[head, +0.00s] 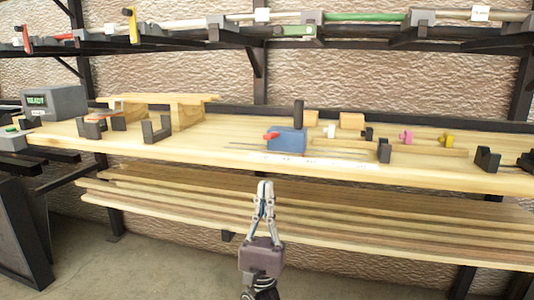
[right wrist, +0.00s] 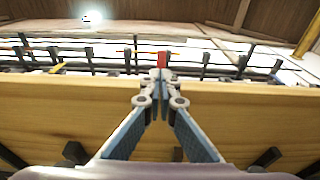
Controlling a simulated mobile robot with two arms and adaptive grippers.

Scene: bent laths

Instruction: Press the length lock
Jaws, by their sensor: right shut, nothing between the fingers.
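A blue block (head: 287,140) with a black upright post stands on the workbench (head: 220,152). A small red lever (head: 271,135), which looks like the length lock, sticks out at its left side. My right gripper (head: 265,184) is shut and empty, pointing up in front of the bench's front edge, below the block and apart from it. In the right wrist view the closed fingertips (right wrist: 160,76) reach the bench edge in the picture, with a red part (right wrist: 162,60) just beyond them. My left gripper is not in view.
Black brackets (head: 158,130) and a wooden stand (head: 187,112) are on the left of the bench. A grey display box (head: 56,103) stands at the far left. Pink (head: 406,137) and yellow (head: 446,140) clamps sit to the right. Laths lie on a shelf (head: 300,205) below.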

